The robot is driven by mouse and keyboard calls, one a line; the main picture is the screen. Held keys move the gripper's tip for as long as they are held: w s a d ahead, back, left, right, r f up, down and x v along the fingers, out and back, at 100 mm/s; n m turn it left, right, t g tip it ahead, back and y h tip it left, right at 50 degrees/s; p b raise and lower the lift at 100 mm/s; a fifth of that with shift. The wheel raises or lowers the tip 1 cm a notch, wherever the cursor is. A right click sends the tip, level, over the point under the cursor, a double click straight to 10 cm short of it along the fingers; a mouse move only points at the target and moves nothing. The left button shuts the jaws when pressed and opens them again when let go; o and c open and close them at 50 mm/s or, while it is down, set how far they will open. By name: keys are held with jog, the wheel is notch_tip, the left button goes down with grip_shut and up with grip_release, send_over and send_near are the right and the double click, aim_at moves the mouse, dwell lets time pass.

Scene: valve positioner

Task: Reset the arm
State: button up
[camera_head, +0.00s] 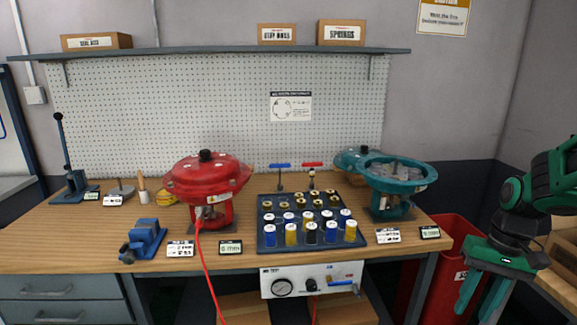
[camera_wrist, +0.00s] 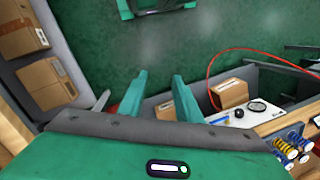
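My gripper (camera_head: 482,297) hangs at the right side of the head view, to the right of the workbench and in front of the red bin. Its two green fingers point down and are spread apart with nothing between them. In the wrist view the open fingers (camera_wrist: 160,95) show over the green floor. My green and black arm is bent at the right edge of the head view. The workbench (camera_head: 110,240) is apart from my gripper.
A red valve actuator (camera_head: 207,178), a teal actuator (camera_head: 393,185) and a tray of several coloured cylinders (camera_head: 268,249) stand on the bench. A red bin (camera_head: 455,236) is near my gripper. A white gauge panel (camera_head: 311,280) is at the bench front. Cardboard boxes (camera_wrist: 45,82) lie left in the wrist view.

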jog(key=s+d+r+m+h, duration=0.1)
jog(key=s+r, duration=0.4)
jog(key=s, duration=1.1)
jog(key=shift+m+t+h, duration=0.3)
jog(key=shift+m+t, duration=0.1)
jog(key=shift+m, duration=0.4)
